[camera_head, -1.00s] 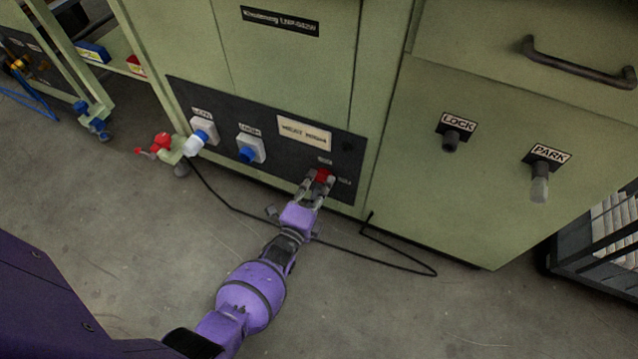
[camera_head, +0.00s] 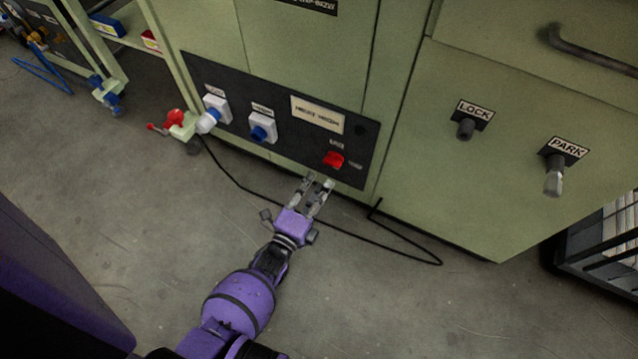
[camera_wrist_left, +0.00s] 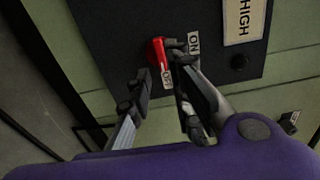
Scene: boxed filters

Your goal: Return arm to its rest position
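My left gripper (camera_head: 315,187) is open and empty in the head view, a little below and in front of the red switch knob (camera_head: 333,160) on the black panel (camera_head: 282,136). A clear gap shows between them in the head view. In the left wrist view the gripper's fingers (camera_wrist_left: 165,88) stand apart, with the red knob (camera_wrist_left: 157,62) beyond their tips, between an ON label and an OFF label. My purple left arm (camera_head: 240,303) reaches in from the bottom of the head view. My right gripper is not in view.
The green cabinet (camera_head: 500,190) carries LOCK (camera_head: 466,128) and PARK (camera_head: 555,178) knobs. Blue-and-white sockets (camera_head: 262,130) sit on the panel. A black cable (camera_head: 330,228) lies on the floor. A caster with a red lever (camera_head: 176,118) stands left. A dark rack (camera_head: 598,240) is at right.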

